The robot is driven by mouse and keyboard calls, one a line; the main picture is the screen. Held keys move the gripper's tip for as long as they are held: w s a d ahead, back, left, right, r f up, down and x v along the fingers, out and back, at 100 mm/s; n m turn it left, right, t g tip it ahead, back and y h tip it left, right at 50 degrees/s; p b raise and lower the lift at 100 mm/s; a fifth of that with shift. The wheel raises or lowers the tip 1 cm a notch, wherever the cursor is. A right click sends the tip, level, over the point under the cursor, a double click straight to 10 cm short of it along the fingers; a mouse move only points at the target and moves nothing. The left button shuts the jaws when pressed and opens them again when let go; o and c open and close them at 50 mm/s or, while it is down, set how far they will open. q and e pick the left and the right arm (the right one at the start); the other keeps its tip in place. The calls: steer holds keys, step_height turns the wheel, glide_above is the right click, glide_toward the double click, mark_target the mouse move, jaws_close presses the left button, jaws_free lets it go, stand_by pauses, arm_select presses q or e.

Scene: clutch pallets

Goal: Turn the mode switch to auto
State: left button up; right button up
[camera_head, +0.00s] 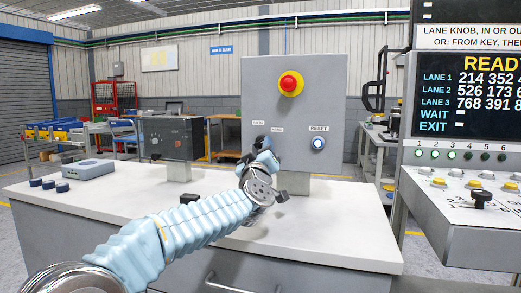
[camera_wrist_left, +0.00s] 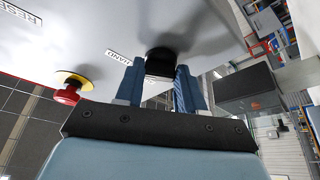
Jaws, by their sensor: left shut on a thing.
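The grey control panel (camera_head: 325,75) stands on the white bench top, with AUTO and HAND labels at its lower left. My left gripper (camera_head: 259,146) is at the panel below these labels, its arm coming in from the lower left. In the left wrist view my left gripper (camera_wrist_left: 160,86) has its two blue fingers either side of the black mode switch (camera_wrist_left: 160,62), shut on it. The HAND label shows just left of the fingers there. In the head view the gripper hides most of the switch, so I cannot tell its setting. My right gripper is out of view.
The panel also carries a red emergency button (camera_head: 289,83) on a yellow ring and a RESET button (camera_head: 318,143). A dark box (camera_head: 170,138) stands left on the bench. A console with a READY display (camera_head: 470,90) is at the right.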

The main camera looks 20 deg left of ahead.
arm_select(q)
steer(key=n+g+y, duration=0.1)
steer(key=n, duration=0.3)
steer(key=n+g+p, duration=0.1)
steer(key=n+g, duration=0.1)
steer(key=n, duration=0.3)
steer(key=r+n+g+y+p, duration=0.1)
steer(key=n, duration=0.3)
steer(key=shift+d+n+g+y, duration=0.3)
stand_by(0.4)
steer(key=o, duration=1)
steer(key=shift+o, duration=0.2)
